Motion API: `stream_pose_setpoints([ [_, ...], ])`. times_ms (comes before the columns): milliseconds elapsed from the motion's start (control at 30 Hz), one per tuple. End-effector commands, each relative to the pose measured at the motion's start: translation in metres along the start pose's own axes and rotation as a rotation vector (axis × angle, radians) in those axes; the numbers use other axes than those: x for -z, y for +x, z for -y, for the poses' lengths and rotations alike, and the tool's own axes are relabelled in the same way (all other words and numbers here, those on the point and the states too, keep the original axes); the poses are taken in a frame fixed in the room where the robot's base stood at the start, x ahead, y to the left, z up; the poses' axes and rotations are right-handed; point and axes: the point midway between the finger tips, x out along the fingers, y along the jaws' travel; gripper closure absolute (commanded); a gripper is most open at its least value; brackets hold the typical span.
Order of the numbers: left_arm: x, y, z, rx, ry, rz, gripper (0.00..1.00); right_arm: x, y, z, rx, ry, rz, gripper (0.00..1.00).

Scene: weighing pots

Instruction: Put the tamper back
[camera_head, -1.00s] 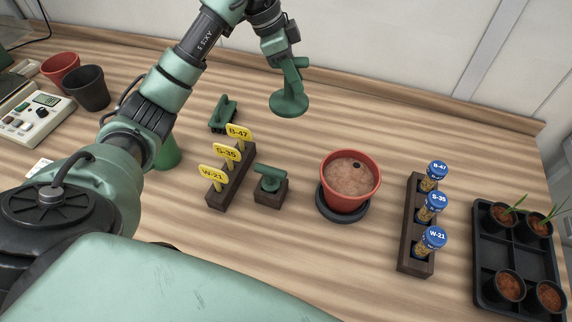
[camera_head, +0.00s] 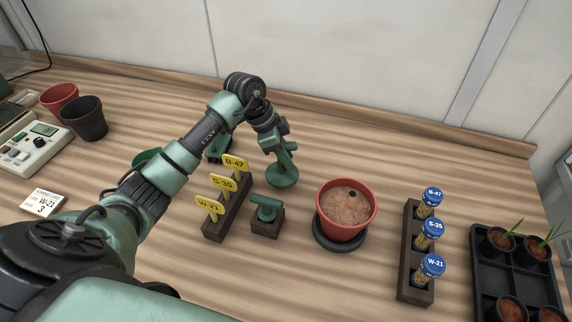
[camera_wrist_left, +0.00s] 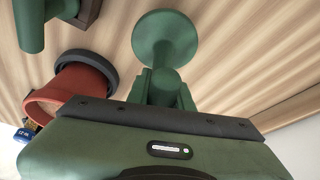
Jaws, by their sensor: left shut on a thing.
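The green tamper (camera_head: 283,176), with a round flat disc at its lower end, is held by my left gripper (camera_head: 278,146), between the tag rack and the red pot. In the left wrist view the tamper's disc (camera_wrist_left: 166,38) points away from my left gripper (camera_wrist_left: 163,92), which is shut on its stem. I cannot tell whether the disc touches the table. A green T-handled tool (camera_head: 267,207) sits in a dark block (camera_head: 267,226) nearer to me. A green holder-like piece (camera_head: 213,156) is partly hidden behind my left arm. My right gripper is out of view.
A red pot of soil (camera_head: 345,208) stands on a dark saucer (camera_head: 338,244). The rack with yellow tags (camera_head: 226,215) is left of the block. A vial rack (camera_head: 415,272) and a seedling tray (camera_head: 482,262) are at right. Table behind the red pot is clear.

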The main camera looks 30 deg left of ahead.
Motion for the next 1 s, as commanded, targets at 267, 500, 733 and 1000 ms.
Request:
stream_pose_setpoints([
  [267,-0.014,0.034,-0.001,-0.002,0.0,0.0,1.0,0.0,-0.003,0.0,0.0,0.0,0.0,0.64],
  [500,-0.015,0.035,0.0,-0.001,0.001,0.0,1.0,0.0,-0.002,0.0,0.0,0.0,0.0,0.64],
  [733,-0.016,0.037,-0.001,-0.001,0.0,0.001,0.57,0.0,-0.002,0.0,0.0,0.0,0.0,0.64],
  [1000,-0.016,0.037,-0.001,-0.001,0.0,0.001,0.57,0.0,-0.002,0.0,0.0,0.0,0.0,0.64],
])
